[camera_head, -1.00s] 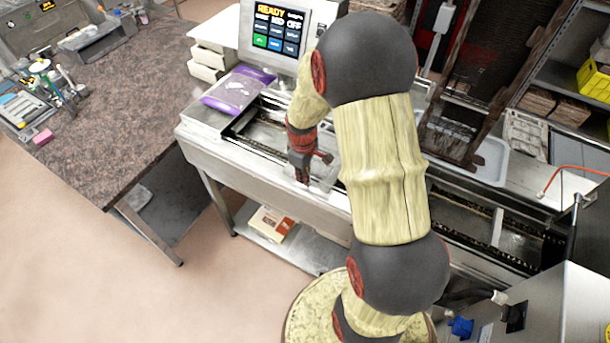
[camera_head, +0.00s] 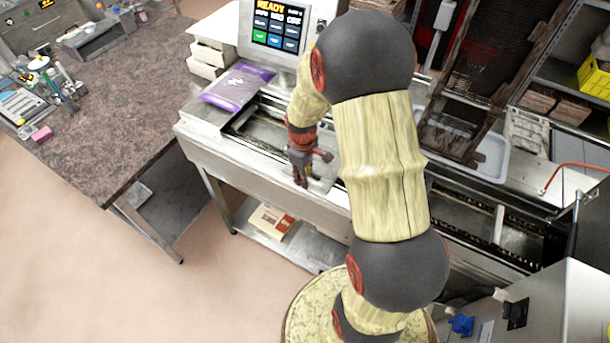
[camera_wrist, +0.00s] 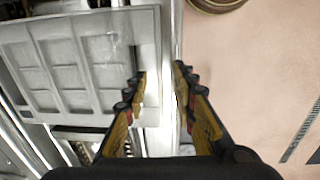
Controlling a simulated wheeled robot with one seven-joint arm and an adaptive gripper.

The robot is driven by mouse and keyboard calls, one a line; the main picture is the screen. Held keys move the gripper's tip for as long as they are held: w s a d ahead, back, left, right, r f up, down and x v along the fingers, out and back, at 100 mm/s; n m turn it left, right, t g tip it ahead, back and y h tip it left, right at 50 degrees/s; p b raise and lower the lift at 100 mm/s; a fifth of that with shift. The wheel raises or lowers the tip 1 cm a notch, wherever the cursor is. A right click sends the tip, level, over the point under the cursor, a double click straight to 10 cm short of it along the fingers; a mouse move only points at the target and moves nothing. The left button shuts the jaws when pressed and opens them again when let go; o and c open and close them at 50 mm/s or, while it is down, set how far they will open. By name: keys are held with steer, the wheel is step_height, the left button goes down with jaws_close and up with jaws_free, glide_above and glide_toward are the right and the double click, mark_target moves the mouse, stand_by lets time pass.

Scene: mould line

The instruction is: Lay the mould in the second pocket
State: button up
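The mould (camera_wrist: 85,22), a pale grey tray with shallow rectangular recesses, fills the upper left of the wrist view. My gripper (camera_wrist: 161,70) has its two fingers apart. The left finger is over the mould's right side and the right finger is beyond its edge, so the rim lies between them in the picture. I cannot tell whether they touch it. In the head view my gripper (camera_head: 302,183) points down at the near edge of the metal line (camera_head: 262,172). My arm hides much of the line and the mould there. Which pocket is second cannot be told.
A purple bag (camera_head: 238,87) lies on the line's left end, before a monitor (camera_head: 275,27) reading READY. A dark rack (camera_head: 490,75) stands behind the line. A stone-topped bench (camera_head: 110,125) is at left, with open floor between it and my base.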

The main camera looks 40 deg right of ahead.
step_height(320, 180, up, 12)
steer(key=shift+s+a, duration=0.15)
steer(key=shift+a, duration=0.2)
stand_by(1.2)
steer(key=s+a+r+m+t+b, duration=0.2)
steer(key=s+a+m+t+b, duration=0.2)
steer(key=s+a+b, duration=1.1)
steer(key=s+a+t, duration=0.1)
steer(key=a, duration=0.2)
steer(key=shift+a+r+y+b, duration=0.15)
steer(key=shift+r+y+b, duration=0.15)
steer(key=shift+y, duration=0.1)
